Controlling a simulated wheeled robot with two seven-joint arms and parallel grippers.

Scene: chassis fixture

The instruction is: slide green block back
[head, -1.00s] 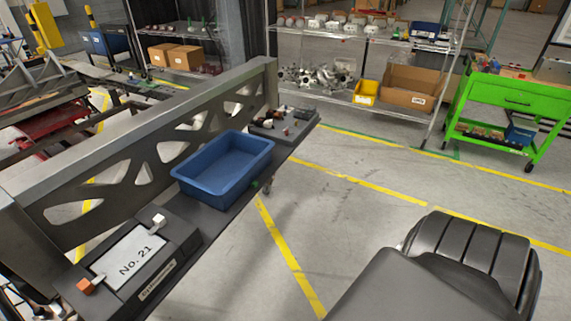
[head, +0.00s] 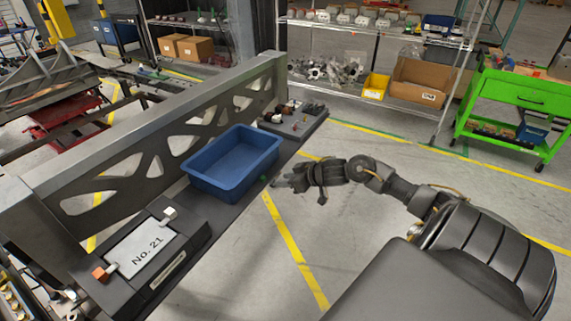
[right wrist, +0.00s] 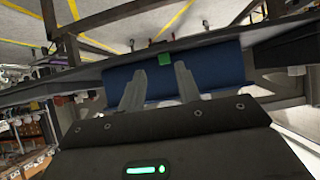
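The small green block (head: 263,179) sits on the front edge of the dark fixture ledge, just in front of the blue bin. It also shows in the right wrist view (right wrist: 165,59), against the bin's blue side. My right gripper (head: 279,182) is just right of the block in the head view. In the right wrist view its two fingers (right wrist: 161,69) are apart, with the block beyond the gap between their tips. Nothing is held, and I cannot tell that they touch the block. My left gripper is not in view.
The blue bin (head: 230,187) stands on the ledge behind the block. A panel labelled No. 21 (head: 141,247) is at the near left, and a tray of small parts (head: 294,121) is at the far end. Open floor lies right of the ledge.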

